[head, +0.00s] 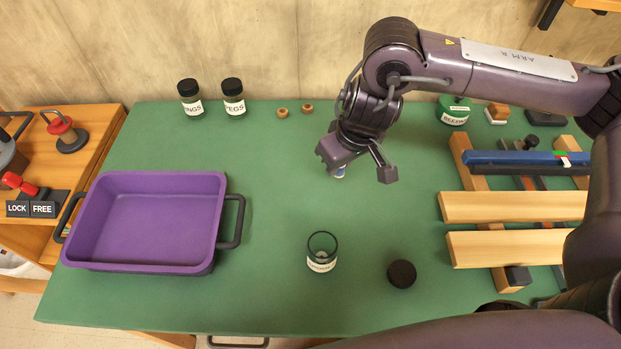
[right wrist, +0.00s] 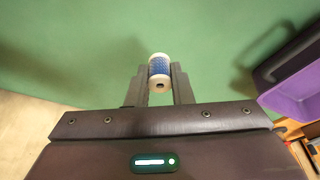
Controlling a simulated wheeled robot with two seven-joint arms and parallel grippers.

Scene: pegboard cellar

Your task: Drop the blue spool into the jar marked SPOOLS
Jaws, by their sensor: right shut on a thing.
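The blue spool (right wrist: 159,68) has pale ends and is held between the two fingers of my right gripper (right wrist: 160,84) in the right wrist view. In the head view my right gripper (head: 341,163) is over the middle back of the green table, with the spool (head: 340,172) showing just below it, mostly hidden. An open glass jar (head: 322,254) stands upright nearer the front, below the gripper in the picture and apart from it. Something pale shows inside it. Its label is too small to read surely. My left gripper is out of view.
A black lid (head: 401,274) lies right of the jar. A purple tray (head: 150,263) fills the left of the table. Two labelled jars (head: 233,97) and two small tan rings (head: 307,108) are at the back. A wooden rack (head: 510,207) is at right. The middle is clear.

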